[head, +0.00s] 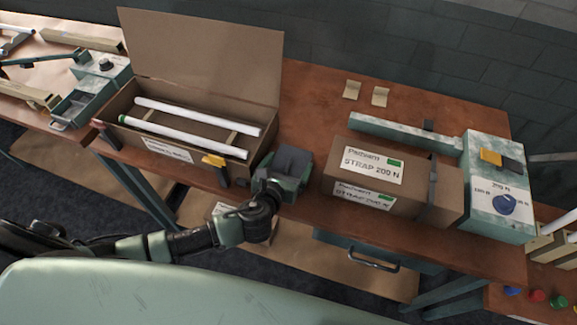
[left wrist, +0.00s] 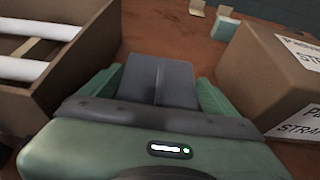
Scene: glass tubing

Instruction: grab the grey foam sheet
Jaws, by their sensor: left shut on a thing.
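My left gripper (head: 285,172) is over the brown table, between the open box and the closed strap carton. It is shut on a dark grey flat piece, which I take to be the grey foam sheet (head: 294,160). In the left wrist view the grey foam sheet (left wrist: 175,82) lies between the green fingers of the left gripper (left wrist: 160,90), with a line down its middle. I cannot tell whether it touches the table. My right gripper is not in view.
An open cardboard box (head: 262,155) with white tubes (head: 195,116) stands to the left. A closed strap carton (head: 400,195) stands close on the right, with a green-white tester (head: 490,215) beyond it. Two small tan pieces (head: 351,89) lie at the back. The table behind the gripper is clear.

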